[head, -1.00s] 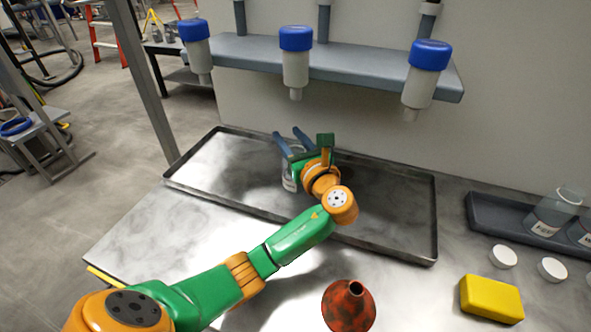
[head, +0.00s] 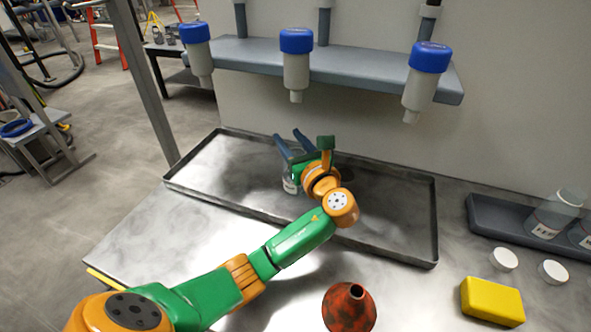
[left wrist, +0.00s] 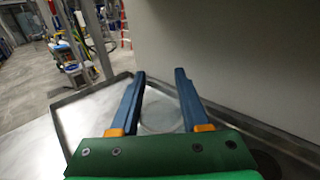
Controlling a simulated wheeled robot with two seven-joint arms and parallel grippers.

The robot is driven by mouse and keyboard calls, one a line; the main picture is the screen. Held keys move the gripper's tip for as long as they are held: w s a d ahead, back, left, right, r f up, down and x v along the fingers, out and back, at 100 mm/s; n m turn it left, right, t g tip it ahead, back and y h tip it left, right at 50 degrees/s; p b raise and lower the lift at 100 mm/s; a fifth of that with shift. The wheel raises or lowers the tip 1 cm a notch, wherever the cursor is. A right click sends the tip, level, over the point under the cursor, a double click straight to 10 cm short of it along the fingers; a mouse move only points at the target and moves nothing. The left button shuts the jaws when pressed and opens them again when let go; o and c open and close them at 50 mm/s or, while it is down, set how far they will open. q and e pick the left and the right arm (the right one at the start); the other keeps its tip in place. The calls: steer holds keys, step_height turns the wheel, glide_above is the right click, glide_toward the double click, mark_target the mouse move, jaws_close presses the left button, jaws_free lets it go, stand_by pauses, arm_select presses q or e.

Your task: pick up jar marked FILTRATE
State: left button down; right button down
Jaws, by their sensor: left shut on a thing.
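A clear glass jar (head: 289,184) with a white label stands in the shallow metal tray (head: 400,254), partly hidden behind my left gripper. Its lettering is too small to read, so I cannot tell that it says FILTRATE. My left gripper (head: 287,138) reaches over the tray with its blue fingers shut on the jar. In the left wrist view the fingers (left wrist: 159,76) lie on either side of the jar's clear round rim (left wrist: 162,118). I cannot tell if the jar touches the tray floor. My right gripper is not in view.
Several blue-capped filter housings (head: 296,62) hang from a grey shelf (head: 350,68) behind the tray. Jars (head: 552,214) stand in a dark rack at right. Two white lids (head: 503,259), a yellow block (head: 492,302) and a rusty red funnel-shaped vessel (head: 349,310) are in front.

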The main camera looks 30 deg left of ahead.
arm_select(q)
steer(key=shift+r, duration=0.1)
steer(key=s+d+r+p, duration=0.1)
steer(key=s+d+r, duration=0.2)
steer(key=s+r, duration=0.3)
steer(key=s+d+r+p, duration=0.1)
steer(key=s+d+r, duration=0.2)
steer(key=s+r, duration=0.3)
steer(key=shift+d+r, duration=0.35)
steer(key=shift+r, duration=0.05)
steer(key=shift+s, duration=0.1)
stand_by(0.6)
